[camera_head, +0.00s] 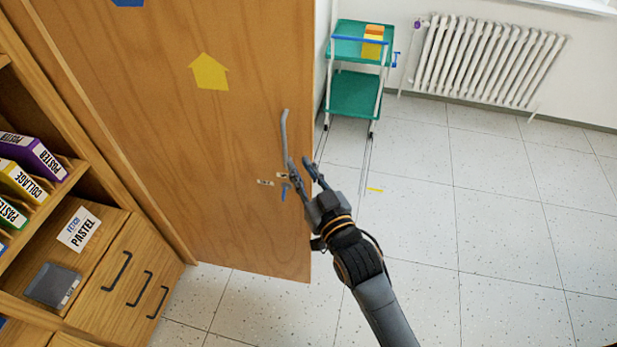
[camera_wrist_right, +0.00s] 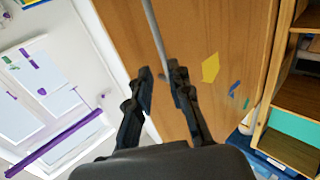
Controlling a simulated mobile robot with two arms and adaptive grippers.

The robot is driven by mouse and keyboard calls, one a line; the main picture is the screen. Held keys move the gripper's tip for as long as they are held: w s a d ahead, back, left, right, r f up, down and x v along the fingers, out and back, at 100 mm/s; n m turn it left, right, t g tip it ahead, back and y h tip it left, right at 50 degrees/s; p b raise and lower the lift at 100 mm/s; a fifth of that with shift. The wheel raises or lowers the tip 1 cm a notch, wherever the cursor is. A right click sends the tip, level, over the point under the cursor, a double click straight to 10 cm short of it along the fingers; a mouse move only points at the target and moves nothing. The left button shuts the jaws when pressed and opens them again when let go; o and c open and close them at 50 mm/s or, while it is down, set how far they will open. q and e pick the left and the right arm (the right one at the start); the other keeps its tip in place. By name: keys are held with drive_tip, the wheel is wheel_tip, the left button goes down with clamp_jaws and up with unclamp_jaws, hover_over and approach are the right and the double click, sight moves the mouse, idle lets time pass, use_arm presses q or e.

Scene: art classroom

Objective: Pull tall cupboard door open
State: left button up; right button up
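The tall wooden door (camera_head: 190,130) fills the upper left of the head view, with a yellow arrow on its face. Its long grey bar handle (camera_head: 284,130) is near the right edge and also shows in the right wrist view (camera_wrist_right: 154,28). My right gripper (camera_head: 305,162) is at the handle's lower end. In the right wrist view its fingers (camera_wrist_right: 161,74) are apart, with the bar's end between the tips; I cannot tell whether they touch it. The door's bottom edge shows bare floor beside it. My left gripper is not in view.
Open shelves with labelled boxes (camera_head: 32,152) and drawers (camera_head: 128,285) stand left of the door. A green trolley (camera_head: 355,92) stands behind the door's right side, near a white radiator (camera_head: 490,60). The tiled floor (camera_head: 500,220) at right is clear.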

drive_tip(key=shift+v, duration=1.4)
wheel_tip(320, 180, down, 25)
drive_tip(key=s+d+g+h+b, duration=0.1)
drive_tip(key=s+d+g+h, duration=0.15)
drive_tip(key=g, duration=0.25)
drive_tip(key=s+d+f+g+h+b, duration=0.1)
drive_tip(key=s+d+f+g, duration=0.2)
drive_tip(key=f, duration=0.5)
drive_tip(key=s+d+f, duration=0.2)
drive_tip(key=s+f, duration=0.4)
drive_tip(key=f, duration=0.2)
drive_tip(key=s+d+f+g+h, duration=0.1)
drive_tip(key=s+d+f, duration=0.3)
drive_tip(key=s, duration=0.5)
drive_tip(key=s+d+f+m+g+h+b, duration=0.1)
drive_tip(key=s+d+f+g, duration=0.3)
drive_tip(key=s+f, duration=0.5)
drive_tip(key=s+d+f+g+h+b, duration=0.1)
drive_tip(key=s+d+f, duration=0.3)
drive_tip(key=s, duration=0.7)
wheel_tip(320, 180, down, 3)
drive_tip(key=shift+s+d+r+m+g, duration=0.15)
drive_tip(key=shift+s+d+m+g, duration=0.2)
drive_tip(key=shift+g, duration=0.55)
